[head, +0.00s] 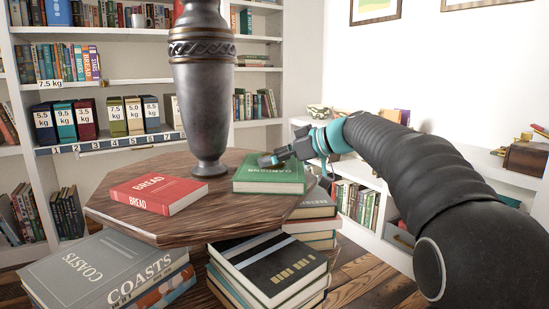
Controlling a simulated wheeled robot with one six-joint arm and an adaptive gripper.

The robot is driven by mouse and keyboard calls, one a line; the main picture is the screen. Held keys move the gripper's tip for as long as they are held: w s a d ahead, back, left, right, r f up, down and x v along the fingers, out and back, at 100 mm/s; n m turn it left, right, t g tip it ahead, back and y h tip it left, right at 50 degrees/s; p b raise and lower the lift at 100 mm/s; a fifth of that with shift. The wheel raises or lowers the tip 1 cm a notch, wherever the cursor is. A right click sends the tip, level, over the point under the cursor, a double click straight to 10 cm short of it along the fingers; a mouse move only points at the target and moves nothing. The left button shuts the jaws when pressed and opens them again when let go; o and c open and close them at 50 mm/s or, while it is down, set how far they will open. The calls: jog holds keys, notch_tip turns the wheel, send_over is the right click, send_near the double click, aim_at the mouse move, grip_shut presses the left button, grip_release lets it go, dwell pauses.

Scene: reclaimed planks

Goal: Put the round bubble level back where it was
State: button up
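My gripper (268,160) is low over the green book marked GARDENS (268,178), at the right of the dark wooden octagonal table (148,229). It points left and is seen small and from the side. I cannot tell whether its fingers are open or shut, or whether they hold anything. I cannot make out the round bubble level with certainty; it may be hidden at the fingers or too small to tell.
A tall grey metal vase (203,95) stands on the table just left of my gripper. A red book marked BREAD (158,192) lies left of it. Book stacks stand below the table's front. Shelves with weight-labelled boxes (88,118) stand behind.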

jog(key=shift+r, duration=0.1)
jog(key=shift+r+p, duration=0.2)
jog(key=shift+p, duration=0.15)
jog(key=v, duration=1.2)
jog(key=s+d+f+m+h, duration=0.3)
jog(key=s+f+m+h, duration=0.1)
jog(key=s+f, duration=0.5)
jog(key=s+d+f+m+h, duration=0.3)
jog(key=s+f, duration=0.6)
jog(key=s, duration=0.4)
jog(key=s+d+f+m+h, duration=0.3)
jog(key=s+f+m+h, duration=0.2)
jog(key=s+f, duration=0.5)
jog(key=shift+s+d+m, duration=0.2)
jog(key=shift+s+m, duration=0.45)
jog(key=shift+m, duration=0.05)
jog(key=shift+r, duration=0.1)
notch_tip(320, 180, up, 7)
jog(key=p, duration=0.7)
